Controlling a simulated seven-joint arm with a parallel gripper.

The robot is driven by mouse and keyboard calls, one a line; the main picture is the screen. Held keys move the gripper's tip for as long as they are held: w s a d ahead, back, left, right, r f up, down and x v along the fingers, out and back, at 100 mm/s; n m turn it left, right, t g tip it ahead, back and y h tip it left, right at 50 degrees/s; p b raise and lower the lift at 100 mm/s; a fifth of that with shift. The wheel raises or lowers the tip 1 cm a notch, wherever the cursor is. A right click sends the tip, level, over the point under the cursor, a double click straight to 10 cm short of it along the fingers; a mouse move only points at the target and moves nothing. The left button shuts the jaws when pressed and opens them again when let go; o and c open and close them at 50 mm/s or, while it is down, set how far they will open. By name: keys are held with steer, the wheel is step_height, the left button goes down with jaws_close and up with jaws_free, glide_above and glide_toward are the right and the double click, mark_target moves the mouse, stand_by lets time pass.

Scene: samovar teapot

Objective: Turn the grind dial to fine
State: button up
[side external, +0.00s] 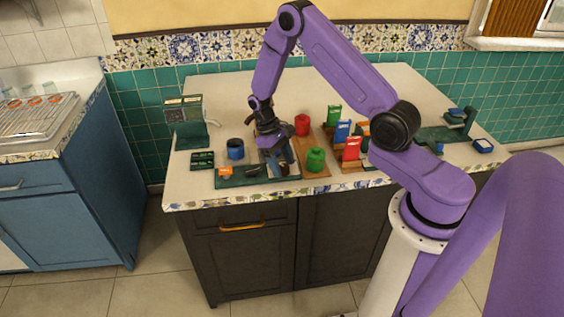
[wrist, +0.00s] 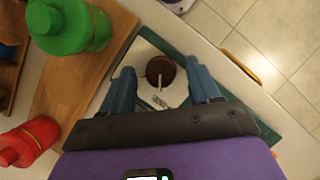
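The grind dial (wrist: 159,66) is a round dark brown knob with a pale pointer line. It sits on a white panel (wrist: 146,50) with small dark markings that I cannot read. In the wrist view the pointer runs from the knob's middle towards the markings, on the gripper's side. My gripper (wrist: 161,73) has its two blue fingers apart, one on each side of the dial, with gaps visible between them and the knob. In the side view my gripper (side external: 279,158) is low over the front of the counter and largely hides the dial.
A green mat (side external: 230,182) lies under the panel. A wooden board (side external: 313,169) beside it holds a green canister (side external: 316,160) and a red canister (side external: 302,125). A blue cup (side external: 235,149) stands to the left. Coloured packets (side external: 351,148) stand in a wooden holder to the right.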

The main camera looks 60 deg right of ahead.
steer(key=v, duration=1.7)
steer(key=shift+r, duration=0.15)
steer(key=shift+w+a, duration=0.1)
steer(key=s+a+r+n+t+h, duration=0.1)
steer(key=s+a+r+n+t, duration=0.35)
steer(key=s+a, duration=0.9)
steer(key=s+r+n+y, duration=0.1)
steer(key=s+n, duration=0.7)
steer(key=s, duration=1.1)
steer(key=shift+r, duration=0.3)
